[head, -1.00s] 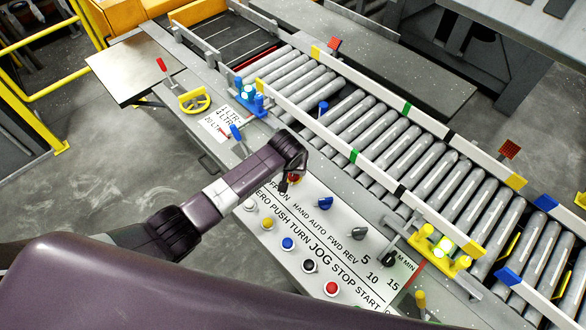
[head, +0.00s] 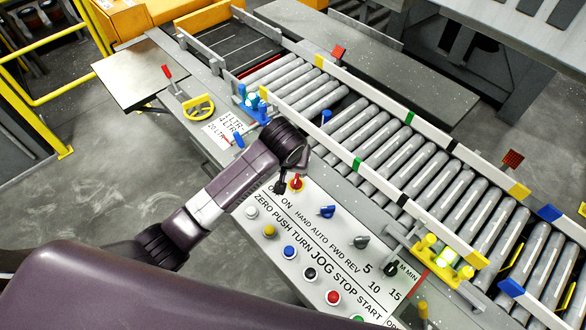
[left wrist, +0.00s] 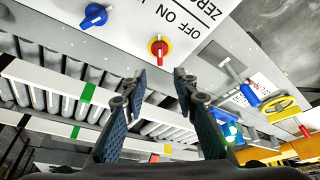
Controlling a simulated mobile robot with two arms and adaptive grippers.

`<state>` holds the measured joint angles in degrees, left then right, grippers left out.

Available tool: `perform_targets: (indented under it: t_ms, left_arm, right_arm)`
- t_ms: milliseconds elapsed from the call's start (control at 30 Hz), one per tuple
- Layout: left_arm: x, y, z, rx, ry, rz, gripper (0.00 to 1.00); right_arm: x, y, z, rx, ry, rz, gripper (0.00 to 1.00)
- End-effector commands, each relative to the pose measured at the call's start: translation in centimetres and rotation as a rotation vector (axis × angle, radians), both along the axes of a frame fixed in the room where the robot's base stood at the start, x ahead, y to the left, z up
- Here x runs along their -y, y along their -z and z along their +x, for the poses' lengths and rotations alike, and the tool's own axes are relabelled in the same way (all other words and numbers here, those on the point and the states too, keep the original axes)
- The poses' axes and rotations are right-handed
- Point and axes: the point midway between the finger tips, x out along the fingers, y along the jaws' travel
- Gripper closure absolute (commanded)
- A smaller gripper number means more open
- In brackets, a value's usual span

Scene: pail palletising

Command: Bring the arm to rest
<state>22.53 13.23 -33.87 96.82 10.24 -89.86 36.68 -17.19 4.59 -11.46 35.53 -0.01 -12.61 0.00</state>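My left arm reaches in from the lower left in the head view, over the left edge of the control panel (head: 325,262). My left gripper (head: 281,185) is seen small and partly hidden behind its wrist, beside a red rotary knob on a yellow base (head: 297,183). In the left wrist view the two fingers of the left gripper (left wrist: 159,80) stand apart with nothing between them. The red knob (left wrist: 158,49) shows beyond the fingertips, apart from them. My right gripper is in neither view.
A roller conveyor (head: 400,150) with white side rails runs diagonally behind the panel. A blue knob (head: 326,211) and several push buttons sit on the panel. A yellow handwheel (head: 199,106) and a blue-capped fitting (head: 252,100) stand farther left. Grey floor lies open at left.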

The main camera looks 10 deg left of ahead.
Motion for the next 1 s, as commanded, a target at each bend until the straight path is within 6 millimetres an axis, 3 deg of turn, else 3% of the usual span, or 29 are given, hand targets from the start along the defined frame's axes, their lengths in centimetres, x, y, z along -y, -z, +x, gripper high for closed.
perform_targets:
  t_ms: [500,600,767,1000]
  left_arm:
    - [0.0,0.0,0.0,0.0,0.0,0.0,0.73]
    - [0.2,0.3,-0.8,-0.006,0.01,-0.006,0.73]
    - [0.7,1.6,-5.1,-0.027,0.064,-0.04,0.73]
    - [-1.1,2.4,-14.7,-0.046,0.147,-0.069,0.73]
  right_arm:
    - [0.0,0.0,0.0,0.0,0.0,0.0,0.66]
    - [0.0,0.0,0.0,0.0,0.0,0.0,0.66]
    - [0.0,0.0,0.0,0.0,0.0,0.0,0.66]
    - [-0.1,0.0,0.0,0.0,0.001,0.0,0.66]
